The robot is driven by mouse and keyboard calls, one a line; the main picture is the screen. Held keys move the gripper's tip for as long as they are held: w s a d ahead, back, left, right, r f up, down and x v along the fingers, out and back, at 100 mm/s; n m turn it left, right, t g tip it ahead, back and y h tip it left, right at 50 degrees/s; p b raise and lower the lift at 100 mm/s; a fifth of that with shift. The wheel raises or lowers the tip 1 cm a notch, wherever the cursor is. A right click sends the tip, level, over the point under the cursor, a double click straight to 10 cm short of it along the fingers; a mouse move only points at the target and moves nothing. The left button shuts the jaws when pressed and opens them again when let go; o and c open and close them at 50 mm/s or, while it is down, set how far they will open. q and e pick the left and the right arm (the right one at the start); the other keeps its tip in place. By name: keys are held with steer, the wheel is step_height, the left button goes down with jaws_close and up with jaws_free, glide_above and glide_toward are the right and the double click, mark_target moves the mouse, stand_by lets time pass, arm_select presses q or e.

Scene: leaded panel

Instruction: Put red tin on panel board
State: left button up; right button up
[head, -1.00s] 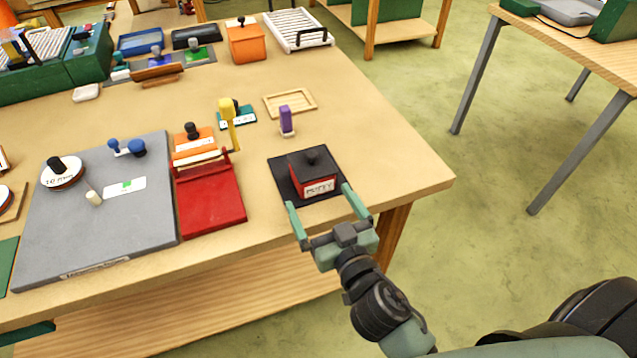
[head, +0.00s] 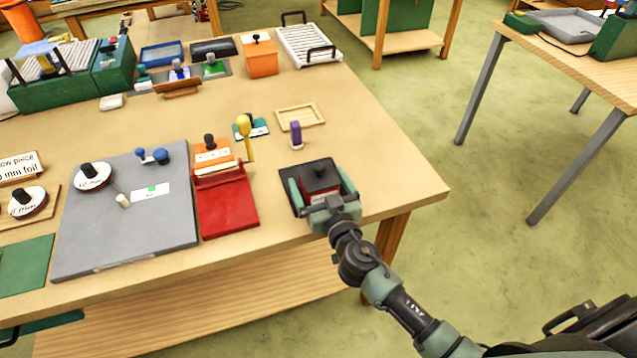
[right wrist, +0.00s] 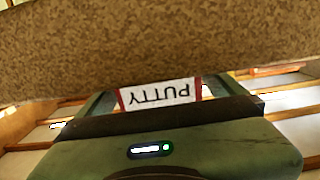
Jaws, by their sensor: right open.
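My right gripper (head: 319,181) is open, with one finger on each side of the tin; contact cannot be told. My left gripper is not in view.
A red tray (head: 226,207) lies between the grey board and the tin. A yellow-handled tool (head: 245,130), a purple-topped item (head: 296,134) and a shallow wooden tray (head: 300,116) stand behind. The table's right corner is bare.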

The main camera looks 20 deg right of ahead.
steer(key=shift+s, duration=0.1)
steer(key=c, duration=2.1)
steer(key=shift+r, duration=0.1)
jaws_close()
